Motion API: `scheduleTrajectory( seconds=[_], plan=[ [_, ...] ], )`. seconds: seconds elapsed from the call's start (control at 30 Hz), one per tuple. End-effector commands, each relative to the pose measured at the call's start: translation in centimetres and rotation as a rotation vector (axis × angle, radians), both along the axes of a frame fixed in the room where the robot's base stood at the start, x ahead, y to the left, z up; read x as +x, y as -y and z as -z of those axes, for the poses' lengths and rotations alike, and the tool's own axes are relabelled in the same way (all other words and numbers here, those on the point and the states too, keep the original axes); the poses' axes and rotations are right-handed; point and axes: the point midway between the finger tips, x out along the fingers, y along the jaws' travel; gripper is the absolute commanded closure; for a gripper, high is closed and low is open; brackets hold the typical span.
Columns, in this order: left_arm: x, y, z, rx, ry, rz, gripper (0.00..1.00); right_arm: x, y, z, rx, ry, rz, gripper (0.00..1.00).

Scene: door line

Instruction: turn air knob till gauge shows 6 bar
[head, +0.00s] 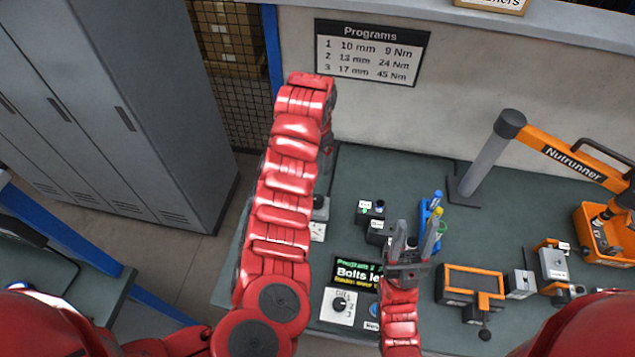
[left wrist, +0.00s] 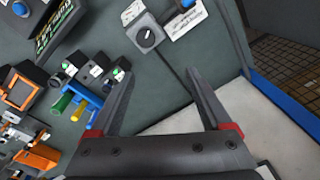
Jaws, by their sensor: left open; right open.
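A grey box with a round dial knob (left wrist: 148,38) shows in the left wrist view, with a white label plate (left wrist: 186,20) beside it. My left gripper (left wrist: 160,73) is open and empty, its fingertips apart from this knob. In the head view the red left arm hides most of that gripper and box; only a dark knob edge (head: 320,203) and a white label (head: 317,232) show. I cannot make out a gauge face or reading. My right gripper (head: 414,238) is open near the blue pen holder (head: 428,215); I see nothing held in it.
A controller (head: 345,308) with its own selector knob and screen stands at the bench's front. An orange-framed box (head: 470,288), small grey boxes (head: 553,263), an orange bin (head: 605,240) and the Nutrunner arm (head: 560,150) fill the right. The bench's back middle is clear.

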Motion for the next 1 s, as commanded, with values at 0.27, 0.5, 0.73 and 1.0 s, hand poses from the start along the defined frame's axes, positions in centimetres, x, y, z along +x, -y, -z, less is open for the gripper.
scheduleTrajectory(
  seconds=[0.27, 0.5, 0.73, 1.0],
  plan=[
    [-2.2, 0.4, -0.5, -0.001, -0.091, 0.015, 0.18, 0.0, 0.0, -0.6, 0.0, 0.0, 0.0, 0.51],
    [-2.2, 0.5, 2.3, -0.005, -0.09, 0.016, 0.18, 0.0, 0.0, -1.0, 0.0, 0.0, 0.0, 0.51],
    [-2.2, 0.4, 4.2, -0.004, -0.091, 0.015, 0.18, 0.0, 0.0, -1.1, 0.0, 0.0, 0.0, 0.51],
    [-2.1, 0.5, 7.8, -0.01, -0.085, 0.012, 0.18, 0.0, 0.0, 1.4, 0.0, 0.0, 0.0, 0.51]
  ],
)
